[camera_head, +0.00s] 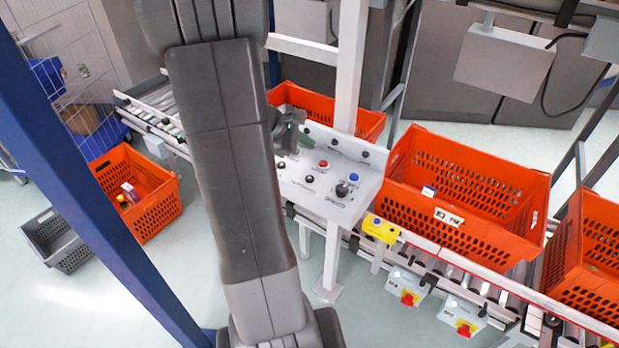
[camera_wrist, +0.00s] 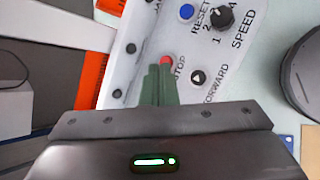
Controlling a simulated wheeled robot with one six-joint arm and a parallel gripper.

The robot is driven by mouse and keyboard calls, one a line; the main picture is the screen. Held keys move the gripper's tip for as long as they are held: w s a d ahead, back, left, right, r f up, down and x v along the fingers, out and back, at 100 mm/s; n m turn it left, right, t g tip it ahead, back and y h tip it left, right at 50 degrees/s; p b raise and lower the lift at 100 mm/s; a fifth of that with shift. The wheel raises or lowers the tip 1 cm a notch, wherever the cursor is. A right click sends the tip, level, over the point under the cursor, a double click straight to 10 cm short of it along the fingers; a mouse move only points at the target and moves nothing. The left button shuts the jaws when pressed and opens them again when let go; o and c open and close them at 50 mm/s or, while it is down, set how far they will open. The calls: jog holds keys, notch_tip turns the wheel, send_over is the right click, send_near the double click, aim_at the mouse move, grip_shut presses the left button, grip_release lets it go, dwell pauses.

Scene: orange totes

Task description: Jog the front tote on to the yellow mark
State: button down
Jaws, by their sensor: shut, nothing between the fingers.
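An orange tote (camera_head: 520,215) stands on the roller conveyor right of the control panel (camera_head: 352,208); another orange tote (camera_head: 592,280) is at the right edge. I cannot tell which is the front tote. A yellow block (camera_head: 380,229) sits on the near rail by the panel; I cannot tell whether it is the yellow mark. The panel carries a red STOP button (camera_wrist: 167,60), a black FORWARD button (camera_wrist: 198,77), a blue RESET button (camera_wrist: 186,12) and a black SPEED knob (camera_wrist: 221,17). My gripper (camera_wrist: 159,68) is shut and empty, its green fingertips beside STOP; contact is unclear.
A third orange tote (camera_head: 370,122) stands behind the panel by a white post (camera_head: 350,65). Two boxes with red buttons (camera_head: 408,299) (camera_head: 464,330) hang along the conveyor's near side. An orange crate (camera_head: 155,222) and a grey crate (camera_head: 72,258) stand at left.

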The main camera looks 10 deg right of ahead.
jog(key=b, duration=0.6)
send_over(306, 180)
notch_tip(306, 180, down, 8)
jog(key=shift+w+r, duration=0.15)
jog(key=shift+r, duration=0.05)
jog(key=shift+f, duration=0.45)
jog(key=shift+b, duration=0.35)
dwell(0.8)
jog(key=shift+f+b, duration=0.45)
jog(key=shift+b, duration=0.05)
jog(key=shift+f+b, duration=0.4)
jog(key=shift+b, duration=0.1)
dwell(0.6)
jog(key=shift+r, duration=0.1)
jog(key=shift+r+p, duration=0.65)
jog(key=shift+r, duration=0.15)
jog(key=shift+r+p, duration=1.8)
jog(key=shift+r, duration=0.7)
